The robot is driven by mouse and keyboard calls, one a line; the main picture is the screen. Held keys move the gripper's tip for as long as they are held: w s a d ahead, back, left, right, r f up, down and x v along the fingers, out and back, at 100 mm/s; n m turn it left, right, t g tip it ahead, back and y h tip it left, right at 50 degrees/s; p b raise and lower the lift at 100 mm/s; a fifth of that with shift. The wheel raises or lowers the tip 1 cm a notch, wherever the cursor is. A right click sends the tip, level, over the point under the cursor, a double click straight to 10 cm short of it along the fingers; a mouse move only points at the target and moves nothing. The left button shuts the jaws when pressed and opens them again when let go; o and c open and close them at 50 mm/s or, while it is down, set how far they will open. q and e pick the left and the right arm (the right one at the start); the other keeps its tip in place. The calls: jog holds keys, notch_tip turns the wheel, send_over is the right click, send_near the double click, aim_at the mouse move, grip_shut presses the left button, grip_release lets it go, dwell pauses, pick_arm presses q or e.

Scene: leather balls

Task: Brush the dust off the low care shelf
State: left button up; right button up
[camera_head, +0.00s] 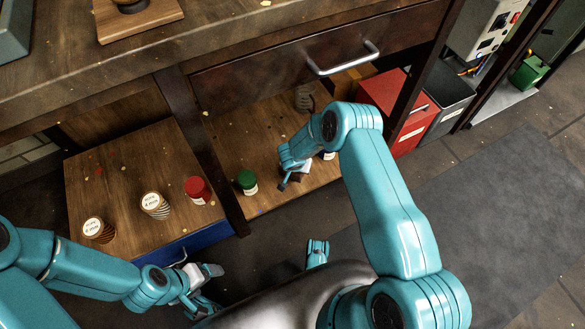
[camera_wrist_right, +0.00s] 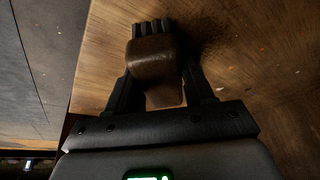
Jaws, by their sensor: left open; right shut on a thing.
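The low wooden shelf (camera_head: 120,165) lies under the workbench, with a dark post dividing it; small pale and reddish specks are scattered on its boards. My right gripper (camera_head: 286,182) is over the shelf part right of the post. In the right wrist view my right gripper (camera_wrist_right: 155,85) is shut on a brown block-like thing, seemingly the brush (camera_wrist_right: 152,58), close over the wood (camera_wrist_right: 250,60). Its bristles are not clearly visible. A few specks lie on the wood to its right. My left gripper (camera_head: 205,285) is open and empty in front of the shelf's left part.
Jars stand on the shelf: two with white lids (camera_head: 155,205), a red one (camera_head: 198,190) and a green one (camera_head: 247,182). A dark coiled thing (camera_head: 304,98) is further back. A red box (camera_head: 395,105) stands right. A drawer handle (camera_head: 343,60) juts out above.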

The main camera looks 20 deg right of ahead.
jog(key=shift+w+f+b, duration=0.15)
jog(key=shift+w+b, duration=0.2)
jog(key=shift+b, duration=0.05)
jog(key=shift+w, duration=0.5)
jog(key=shift+s+a+r, duration=0.1)
jog(key=shift+a, duration=1.65)
jog(key=shift+a+r, duration=0.1)
jog(key=shift+a, duration=1.65)
jog(key=shift+a+f+b, duration=0.15)
jog(key=shift+a+b, duration=0.35)
jog(key=shift+a, duration=1.15)
jog(key=shift+w+a+b, duration=0.1)
jog(key=shift+w+b, duration=0.5)
jog(key=shift+w, duration=0.25)
jog(key=shift+w+d+p, duration=0.1)
jog(key=shift+d+p, duration=0.2)
jog(key=shift+d, duration=2.95)
jog(key=shift+w+d, duration=0.1)
jog(key=shift+d, duration=1.9)
notch_tip(320, 180, up, 6)
jog(key=p, duration=0.5)
